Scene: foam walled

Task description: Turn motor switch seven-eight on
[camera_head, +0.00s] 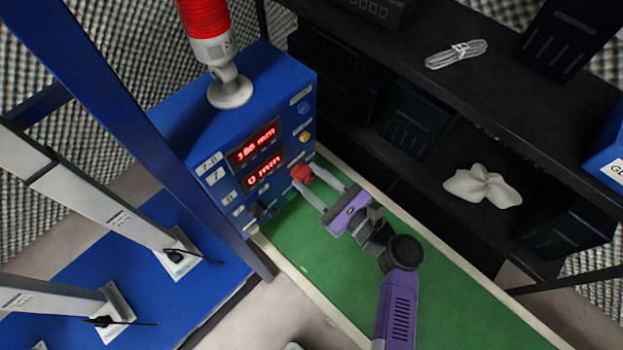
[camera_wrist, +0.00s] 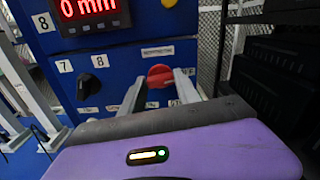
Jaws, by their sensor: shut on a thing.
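A blue control box (camera_head: 188,122) stands upright with its panel facing my arm. A red rotary switch (camera_head: 302,173) is low on the right side of the panel. It also shows in the wrist view (camera_wrist: 160,75), below a white label too small to read. My gripper (camera_head: 309,179) is shut on the red switch, with one finger on each side of it. In the wrist view, a black switch (camera_wrist: 86,91) sits to the left, below labels 7 and 8. The exact angle of the red switch is hard to tell.
Two red displays (camera_head: 254,145) read 186 mm and 0 mm. A red beacon (camera_head: 204,20) stands on the box. Dark shelves (camera_head: 400,70) with bins run along the right. A green surface (camera_head: 330,262) lies under my arm. Blue frame posts stand at left.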

